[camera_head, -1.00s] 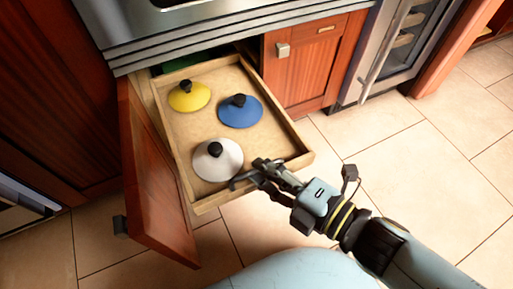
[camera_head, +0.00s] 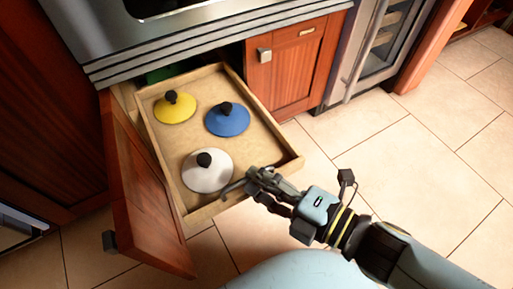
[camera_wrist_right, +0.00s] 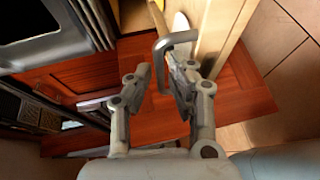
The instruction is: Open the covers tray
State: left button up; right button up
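The covers tray (camera_head: 176,186) is a shallow wooden pull-out, well out of the cabinet under the steel appliance. In it lie a yellow lid (camera_head: 175,112), a blue lid (camera_head: 227,124) and a white lid (camera_head: 208,180), all with black knobs. My right gripper (camera_head: 250,182) is at the tray's front edge. Exact finger contact is hard to see. My left gripper is not in view.
A red cabinet door (camera_head: 145,200) stands open along the tray's left side. A closed red door (camera_head: 290,65) is right of the tray, then a steel-framed cooler (camera_head: 375,55). The tiled floor (camera_head: 400,165) to the right is clear.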

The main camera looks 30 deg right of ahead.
jog(key=v, duration=1.1)
jog(key=shift+w, duration=0.1)
